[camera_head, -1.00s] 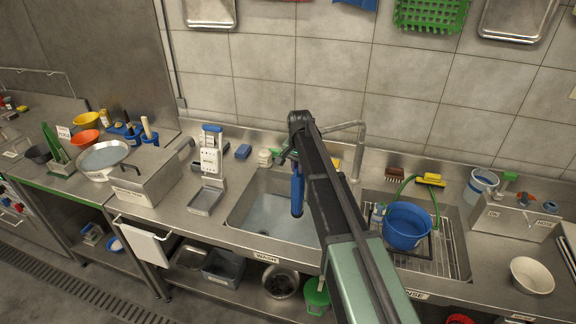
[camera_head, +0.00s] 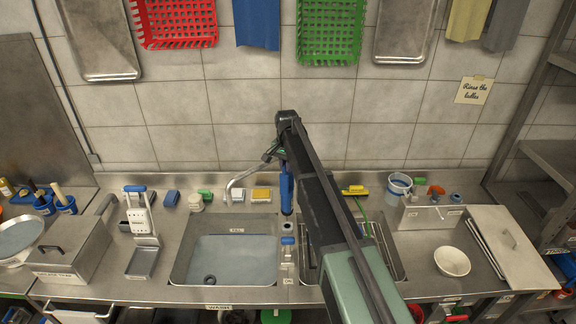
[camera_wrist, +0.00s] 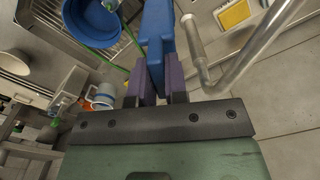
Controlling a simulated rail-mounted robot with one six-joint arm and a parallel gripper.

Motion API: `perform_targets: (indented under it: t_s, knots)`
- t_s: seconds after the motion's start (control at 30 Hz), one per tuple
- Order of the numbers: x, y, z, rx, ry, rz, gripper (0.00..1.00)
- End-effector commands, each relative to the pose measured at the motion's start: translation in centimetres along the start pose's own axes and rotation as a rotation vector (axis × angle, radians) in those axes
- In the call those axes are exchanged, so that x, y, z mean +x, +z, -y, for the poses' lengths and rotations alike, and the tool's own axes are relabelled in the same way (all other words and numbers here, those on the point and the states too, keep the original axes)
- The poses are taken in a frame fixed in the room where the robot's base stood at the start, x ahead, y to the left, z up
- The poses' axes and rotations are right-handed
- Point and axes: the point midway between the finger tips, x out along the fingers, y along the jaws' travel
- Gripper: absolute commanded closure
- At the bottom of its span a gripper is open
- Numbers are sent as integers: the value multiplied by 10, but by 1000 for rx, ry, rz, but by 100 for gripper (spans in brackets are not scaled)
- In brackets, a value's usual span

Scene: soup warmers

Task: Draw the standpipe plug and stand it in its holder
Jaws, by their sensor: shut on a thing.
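The blue standpipe plug (camera_head: 286,193) hangs roughly upright from my gripper (camera_head: 281,158) in the head view. Its lower end is over the strip between the two basins, near the back. In the wrist view my gripper (camera_wrist: 158,82) has its purple pads shut on the blue plug (camera_wrist: 157,38). The wash sink (camera_head: 178,268) holds water, and a dark round drain (camera_head: 210,280) shows at its front left. On the divider just below the plug is a small grey fixture with a dark round opening (camera_head: 288,228), possibly the holder. My arm hides part of the right basin.
A bent tap (camera_head: 238,180) stands behind the wash sink, close left of the plug; its pipe (camera_wrist: 205,75) is beside my gripper in the wrist view. A blue-topped item (camera_head: 288,243) stands on the divider. A blue bucket (camera_wrist: 90,20) is in the rinse basin.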

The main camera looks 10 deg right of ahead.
Motion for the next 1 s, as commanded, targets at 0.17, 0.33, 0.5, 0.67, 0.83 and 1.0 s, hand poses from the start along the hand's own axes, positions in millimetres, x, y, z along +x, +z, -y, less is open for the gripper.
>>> perform_targets:
  t_s: [0.17,0.33,0.5,0.67,0.83,1.0]
  knots:
    - [22,0,0,0,0,0,100]
    - [43,0,0,0,0,0,100]
    - [55,0,0,0,0,0,100]
    - [55,0,0,0,0,0,100]
    - [54,0,0,0,0,0,100]
    - [54,0,0,0,0,0,100]
